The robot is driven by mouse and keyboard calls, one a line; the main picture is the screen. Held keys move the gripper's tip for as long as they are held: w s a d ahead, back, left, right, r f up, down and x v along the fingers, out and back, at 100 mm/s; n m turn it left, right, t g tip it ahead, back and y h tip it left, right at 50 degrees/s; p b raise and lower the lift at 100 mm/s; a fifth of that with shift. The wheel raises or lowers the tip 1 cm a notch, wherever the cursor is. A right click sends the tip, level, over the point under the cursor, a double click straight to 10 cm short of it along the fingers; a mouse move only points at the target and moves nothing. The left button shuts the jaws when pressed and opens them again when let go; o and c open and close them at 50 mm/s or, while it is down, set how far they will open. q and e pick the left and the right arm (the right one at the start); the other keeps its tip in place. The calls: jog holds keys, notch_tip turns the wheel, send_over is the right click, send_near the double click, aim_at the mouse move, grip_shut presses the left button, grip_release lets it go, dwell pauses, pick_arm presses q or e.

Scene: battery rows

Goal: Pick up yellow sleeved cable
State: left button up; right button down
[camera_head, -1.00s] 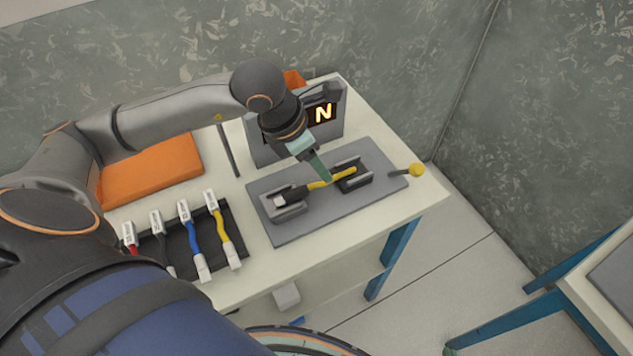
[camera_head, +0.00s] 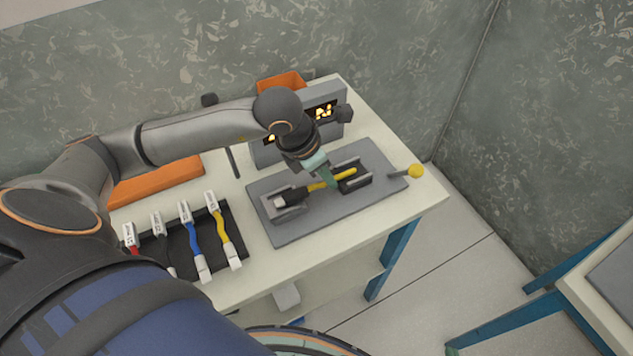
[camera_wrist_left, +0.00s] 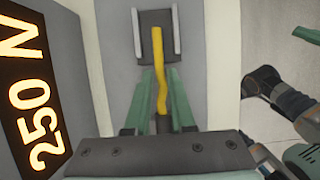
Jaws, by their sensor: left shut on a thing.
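A yellow sleeved cable (camera_head: 345,175) lies across a grey test plate (camera_head: 290,230), its ends in two dark grey cradles. The right cradle (camera_head: 365,183) and left cradle (camera_head: 285,212) stand apart on the plate. My left gripper (camera_head: 328,182) is shut on the cable between the cradles. In the left wrist view the cable (camera_wrist_left: 161,70) runs from the far cradle (camera_wrist_left: 137,35) down between the green fingers (camera_wrist_left: 162,100). The near end is hidden there by the gripper. Another yellow cable (camera_head: 221,228) lies in a black rack (camera_head: 239,213). My right gripper is not in view.
Blue (camera_head: 191,235), grey and red cables lie in the rack. A display box (camera_head: 265,155) stands behind the plate and reads "250 N" in the left wrist view (camera_wrist_left: 30,100). A yellow-knobbed lever (camera_head: 416,171) sticks out at right. Orange bins (camera_head: 160,183) stand behind.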

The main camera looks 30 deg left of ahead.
pick_arm(q)
grip_shut()
pick_arm(e)
jog(key=shift+a, duration=0.1)
